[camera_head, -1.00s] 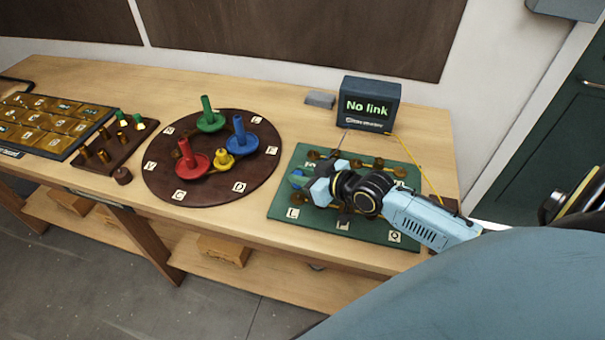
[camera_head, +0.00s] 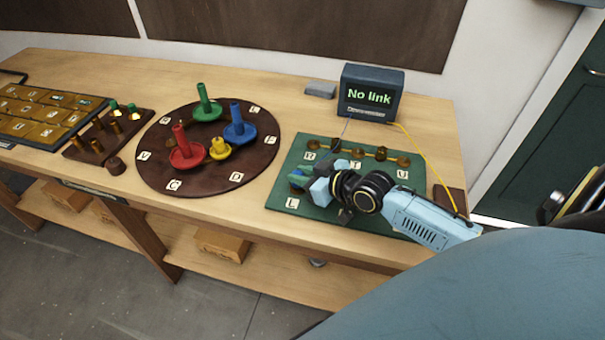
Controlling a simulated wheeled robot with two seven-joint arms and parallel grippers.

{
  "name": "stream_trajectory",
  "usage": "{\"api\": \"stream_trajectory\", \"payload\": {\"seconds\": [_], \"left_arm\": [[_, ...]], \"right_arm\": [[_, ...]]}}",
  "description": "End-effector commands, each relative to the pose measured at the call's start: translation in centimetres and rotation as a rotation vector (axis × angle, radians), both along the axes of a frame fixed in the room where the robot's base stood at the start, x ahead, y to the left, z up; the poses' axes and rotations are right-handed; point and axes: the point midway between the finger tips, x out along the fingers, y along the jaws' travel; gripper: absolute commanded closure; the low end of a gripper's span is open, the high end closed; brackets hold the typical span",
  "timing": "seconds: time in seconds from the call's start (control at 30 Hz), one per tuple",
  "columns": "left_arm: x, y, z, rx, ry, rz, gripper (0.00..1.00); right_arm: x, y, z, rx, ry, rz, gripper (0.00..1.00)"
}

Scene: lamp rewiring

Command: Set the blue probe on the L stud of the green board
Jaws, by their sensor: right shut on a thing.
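The green board (camera_head: 280,193) lies at the right of the bench. Its L label (camera_head: 292,203) is at the near left, and the stud by it is hidden by the gripper or probe. My right gripper (camera_head: 304,179) is over the board's left part, just behind the L label. It is shut on the blue probe (camera_head: 296,180), of which only a small dark blue part shows between the fingers. Whether the probe touches the stud cannot be told. My left gripper is not in view.
A monitor (camera_head: 370,94) reading "No link" stands behind the board, with a yellow cable (camera_head: 430,165) running down from it on the right. A round brown board (camera_head: 205,187) with coloured pegs lies to the left. Brass studs (camera_head: 381,154) line the green board's back.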

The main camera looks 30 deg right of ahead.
Motion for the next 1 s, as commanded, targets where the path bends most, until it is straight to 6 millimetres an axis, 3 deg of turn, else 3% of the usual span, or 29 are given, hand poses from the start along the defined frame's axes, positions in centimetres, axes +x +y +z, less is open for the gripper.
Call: {"api": "stream_trajectory", "payload": {"seconds": [0.47,0.5,0.67,1.0], "left_arm": [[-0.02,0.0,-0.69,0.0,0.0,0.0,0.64],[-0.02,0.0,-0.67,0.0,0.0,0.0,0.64],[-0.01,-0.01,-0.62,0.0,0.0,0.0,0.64],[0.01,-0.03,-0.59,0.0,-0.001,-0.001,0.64]], "right_arm": [[0.02,-0.01,-1.03,-0.001,0.0,0.0,1.0],[0.03,-0.01,-1.02,-0.001,-0.001,0.0,0.75],[0.02,-0.01,-0.96,-0.001,0.0,0.0,0.55],[-0.2,-0.09,-0.92,0.0,0.001,0.0,0.53]]}}
